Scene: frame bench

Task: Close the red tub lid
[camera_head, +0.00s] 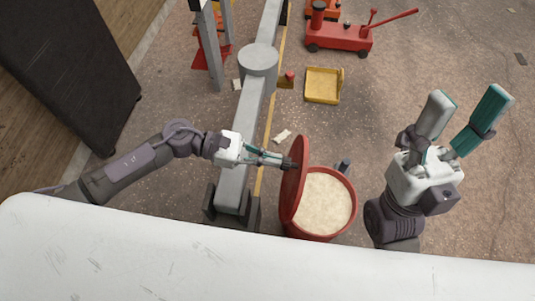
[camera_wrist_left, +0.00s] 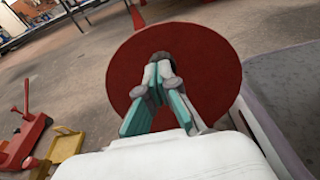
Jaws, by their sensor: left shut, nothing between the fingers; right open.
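The red tub (camera_head: 318,236) stands on the floor, filled with a pale grainy material. Its round red lid (camera_head: 296,185) is tilted up nearly upright on the tub's left side, so the tub is open. My left gripper (camera_head: 290,163) is shut and empty, with its fingertips at the outer left face of the lid. In the left wrist view the lid (camera_wrist_left: 205,70) fills the middle behind the shut fingertips (camera_wrist_left: 160,62); whether they touch it I cannot tell. My right gripper (camera_head: 465,118) is open and empty, to the right of the tub.
A grey beam (camera_head: 243,130) with a round post top runs left of the tub. A yellow tray (camera_head: 323,86) and a red floor jack (camera_head: 340,37) lie behind. A dark cabinet (camera_head: 65,75) stands at left. The floor behind my right gripper is mostly clear.

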